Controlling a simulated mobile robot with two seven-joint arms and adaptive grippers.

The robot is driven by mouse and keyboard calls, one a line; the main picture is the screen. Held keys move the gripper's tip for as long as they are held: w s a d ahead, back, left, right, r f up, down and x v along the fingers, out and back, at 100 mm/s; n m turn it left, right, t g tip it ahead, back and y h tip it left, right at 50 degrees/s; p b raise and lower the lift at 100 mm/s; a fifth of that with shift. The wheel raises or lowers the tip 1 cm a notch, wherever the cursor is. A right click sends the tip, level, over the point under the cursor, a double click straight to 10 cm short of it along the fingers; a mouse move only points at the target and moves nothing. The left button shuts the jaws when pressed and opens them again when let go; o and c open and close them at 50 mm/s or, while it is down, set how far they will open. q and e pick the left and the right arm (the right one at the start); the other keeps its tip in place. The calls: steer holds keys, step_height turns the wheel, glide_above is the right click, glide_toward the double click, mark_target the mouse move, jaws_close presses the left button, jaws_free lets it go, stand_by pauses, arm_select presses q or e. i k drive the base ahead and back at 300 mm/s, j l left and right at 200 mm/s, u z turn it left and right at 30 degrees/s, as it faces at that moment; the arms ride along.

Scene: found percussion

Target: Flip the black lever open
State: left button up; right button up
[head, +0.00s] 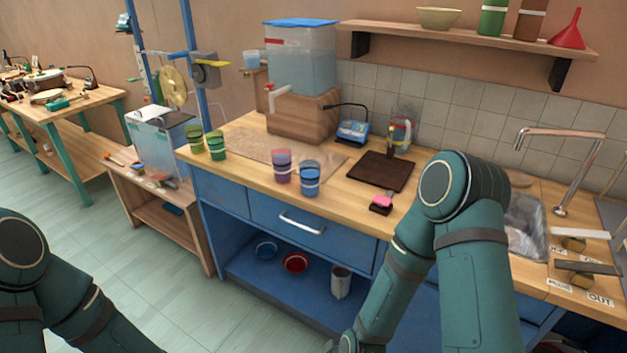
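A dark, flat bar (587,267), which looks like the black lever, rests on a small wooden block (580,280) at the right end of the counter. Paper labels lie beside it; one reads "OUT" (599,298). A similar pale bar (580,233) on its own block (574,243) lies just behind it. I cannot tell from this view how the dark bar is hinged. My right arm is bent in front of the counter, left of the bar, and runs out at the bottom edge. My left arm is at the lower left.
A sink (527,222) with a copper-coloured faucet (559,135) lies left of the bars. Coloured cups (310,180), a dark board (382,171) and a water tank (301,60) on a wooden block stand along the counter (340,195). Open floor (130,260) lies at left.

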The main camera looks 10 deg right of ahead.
mark_target(587, 268)
steer(key=z, duration=1.95)
